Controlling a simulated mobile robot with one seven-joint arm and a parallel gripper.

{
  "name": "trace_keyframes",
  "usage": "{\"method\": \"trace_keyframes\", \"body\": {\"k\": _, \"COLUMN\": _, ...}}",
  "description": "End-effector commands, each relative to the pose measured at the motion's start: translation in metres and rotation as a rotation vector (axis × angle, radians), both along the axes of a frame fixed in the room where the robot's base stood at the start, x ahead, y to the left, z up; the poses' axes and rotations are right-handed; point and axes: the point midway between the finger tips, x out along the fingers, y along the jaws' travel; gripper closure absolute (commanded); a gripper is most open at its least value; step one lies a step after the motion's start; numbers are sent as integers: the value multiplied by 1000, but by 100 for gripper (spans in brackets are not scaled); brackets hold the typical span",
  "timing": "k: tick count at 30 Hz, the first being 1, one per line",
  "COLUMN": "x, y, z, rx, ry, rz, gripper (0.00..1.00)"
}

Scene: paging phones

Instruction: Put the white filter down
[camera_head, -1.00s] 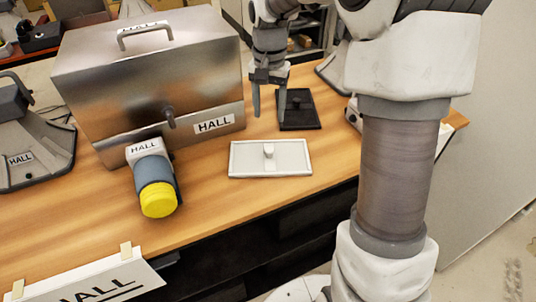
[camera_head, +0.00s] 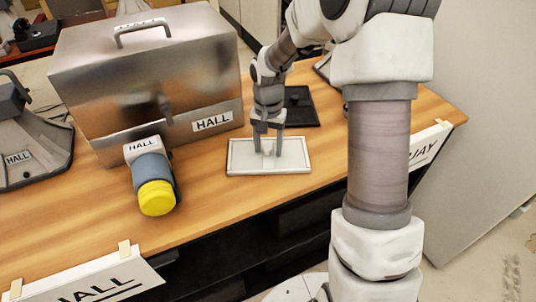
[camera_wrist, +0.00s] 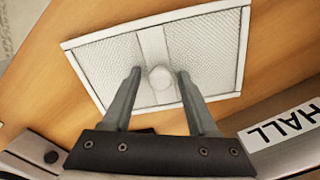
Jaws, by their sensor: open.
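The white filter (camera_head: 246,165) lies flat on the wooden table in front of the metal HALL box. It is a framed rectangular panel with a small knob in its middle. In the wrist view the filter (camera_wrist: 205,55) shows a mesh face, and its knob (camera_wrist: 161,77) stands between my two fingers. My gripper (camera_head: 268,152) is directly above the filter, pointing down, with its fingertips on either side of the knob. In the wrist view my gripper (camera_wrist: 159,73) is open, with a gap between each finger and the knob.
The metal HALL box (camera_head: 150,75) stands behind left. A grey phone with a yellow cap (camera_head: 155,185) lies left of the filter. A black tray (camera_head: 300,105) lies behind it. The table (camera_head: 205,215) is clear in front, up to its edge.

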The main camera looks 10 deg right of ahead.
Motion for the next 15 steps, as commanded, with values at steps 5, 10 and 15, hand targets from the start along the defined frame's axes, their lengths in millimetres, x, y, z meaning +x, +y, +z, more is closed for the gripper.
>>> {"method": "trace_keyframes", "body": {"k": 5, "x": 0, "y": 0, "z": 0, "rx": 0, "ry": 0, "rz": 0, "gripper": 41}}
{"method": "trace_keyframes", "body": {"k": 10, "x": 0, "y": 0, "z": 0, "rx": 0, "ry": 0, "rz": 0, "gripper": 72}}
{"method": "trace_keyframes", "body": {"k": 15, "x": 0, "y": 0, "z": 0, "rx": 0, "ry": 0, "rz": 0, "gripper": 100}}
